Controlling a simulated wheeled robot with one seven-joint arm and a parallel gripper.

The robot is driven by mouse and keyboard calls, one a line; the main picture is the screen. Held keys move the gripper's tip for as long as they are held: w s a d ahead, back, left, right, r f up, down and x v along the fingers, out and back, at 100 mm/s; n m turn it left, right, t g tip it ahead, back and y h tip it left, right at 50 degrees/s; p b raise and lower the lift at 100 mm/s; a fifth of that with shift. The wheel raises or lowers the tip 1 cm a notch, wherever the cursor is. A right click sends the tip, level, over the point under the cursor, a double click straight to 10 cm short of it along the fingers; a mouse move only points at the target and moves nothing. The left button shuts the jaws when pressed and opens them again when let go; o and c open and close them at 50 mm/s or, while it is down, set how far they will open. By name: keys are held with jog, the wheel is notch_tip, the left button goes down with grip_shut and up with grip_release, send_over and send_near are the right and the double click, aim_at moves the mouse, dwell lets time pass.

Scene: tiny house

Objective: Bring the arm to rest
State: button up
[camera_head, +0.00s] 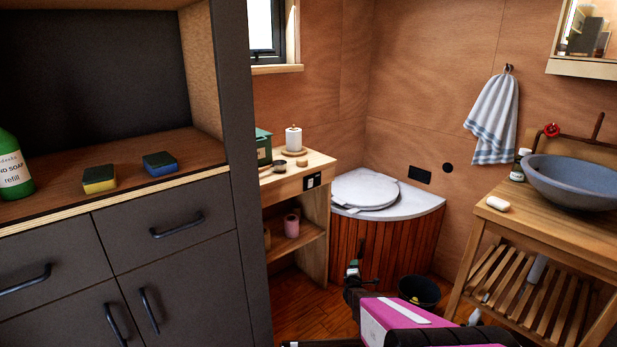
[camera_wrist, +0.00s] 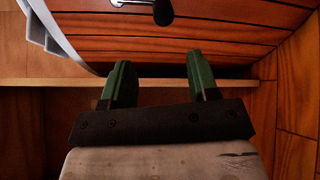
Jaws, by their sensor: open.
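My gripper (camera_wrist: 160,78) shows in the wrist view with its two green fingers spread apart and nothing between them. It faces the curved wooden slat front (camera_wrist: 190,45) of the corner toilet. In the head view my gripper (camera_head: 354,266) is small, at the lower middle, in front of the toilet's slatted base (camera_head: 385,245). My pink and white arm reaches in from the bottom edge, and its lower parts are cut off there.
A dark bucket (camera_head: 419,291) stands on the floor just right of my gripper. A wooden washstand (camera_head: 555,237) with a grey basin (camera_head: 575,180) is at right. A low shelf unit (camera_head: 313,235) stands left of the toilet. A grey cabinet (camera_head: 180,260) fills the left side.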

jog(key=s+a+r+m+g+y, duration=0.3)
jog(key=s+a+r+m+g, duration=0.15)
jog(key=r, duration=0.25)
jog(key=s+a+r+m+g+y, duration=0.2)
jog(key=s+a+r+m+g, duration=0.15)
jog(key=s+r, duration=0.25)
jog(key=s+r+m+g, duration=0.4)
jog(key=s+r+m, duration=0.1)
jog(key=s, duration=0.5)
jog(key=s+a+r+m+g, duration=0.1)
jog(key=s+r+m+g, duration=0.3)
jog(key=s+r, duration=0.3)
jog(key=s+m, duration=0.1)
jog(key=s, duration=0.2)
jog(key=shift+s+a+r+g, duration=0.15)
jog(key=shift+a+r+g, duration=0.15)
jog(key=shift+r, duration=0.1)
